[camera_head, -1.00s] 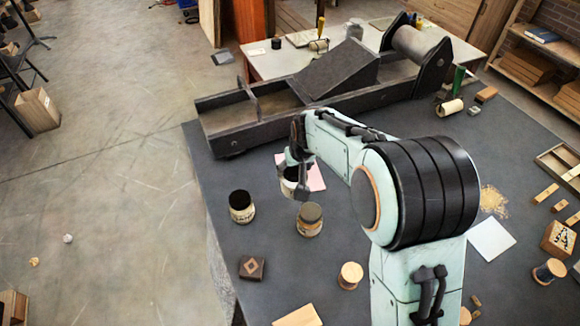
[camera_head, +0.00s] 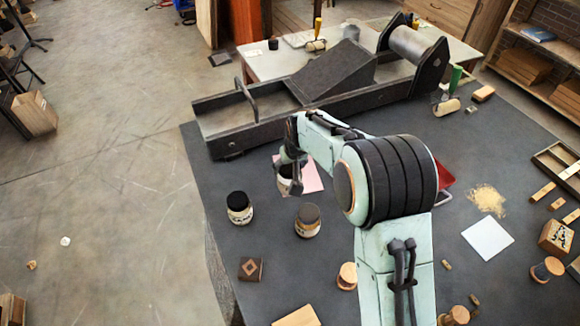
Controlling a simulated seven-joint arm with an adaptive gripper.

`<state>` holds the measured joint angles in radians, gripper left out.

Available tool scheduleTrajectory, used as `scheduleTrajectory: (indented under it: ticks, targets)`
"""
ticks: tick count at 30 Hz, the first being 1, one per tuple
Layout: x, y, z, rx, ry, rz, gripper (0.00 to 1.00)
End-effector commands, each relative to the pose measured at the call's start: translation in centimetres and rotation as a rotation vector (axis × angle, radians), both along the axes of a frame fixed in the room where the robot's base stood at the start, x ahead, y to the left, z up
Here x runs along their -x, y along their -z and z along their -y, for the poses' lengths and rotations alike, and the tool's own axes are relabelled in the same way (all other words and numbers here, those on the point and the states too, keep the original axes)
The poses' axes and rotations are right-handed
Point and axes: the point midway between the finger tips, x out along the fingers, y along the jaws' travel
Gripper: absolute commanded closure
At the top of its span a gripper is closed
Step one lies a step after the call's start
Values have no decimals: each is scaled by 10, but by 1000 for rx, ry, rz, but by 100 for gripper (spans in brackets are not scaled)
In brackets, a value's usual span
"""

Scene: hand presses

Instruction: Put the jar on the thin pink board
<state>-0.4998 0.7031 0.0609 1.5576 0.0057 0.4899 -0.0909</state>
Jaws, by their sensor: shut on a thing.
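My gripper (camera_head: 292,178) is shut on a pale jar (camera_head: 284,186), held near the left edge of the thin pink board (camera_head: 313,179). The gripper's dark fingers and wrist hide part of the jar. The pink board lies flat on the dark table behind my arm, partly covered by the gripper. I cannot tell how high the jar is above the table or whether it touches the board. Two similar jars with dark lids stand upright on the table, one at left (camera_head: 239,208) and one nearer the middle (camera_head: 308,221).
A big dark press (camera_head: 330,75) spans the table's back. A wooden block with a diamond pattern (camera_head: 251,269) and a spool (camera_head: 347,275) stand in front. A red tray (camera_head: 446,181) shows partly behind my arm. A white sheet (camera_head: 487,238) lies at right.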

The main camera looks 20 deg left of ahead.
Motion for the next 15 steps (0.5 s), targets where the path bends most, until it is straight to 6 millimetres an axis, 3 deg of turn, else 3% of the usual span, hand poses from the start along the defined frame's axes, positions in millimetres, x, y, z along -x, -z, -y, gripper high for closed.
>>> scheduleTrajectory:
  ticks: [6, 11, 15]
  targets:
    - [-21, 29, -13, -1, -1, 2, 85]
    - [-27, 37, -17, -1, -1, 3, 85]
    - [-28, 59, -18, 1, -1, -1, 85]
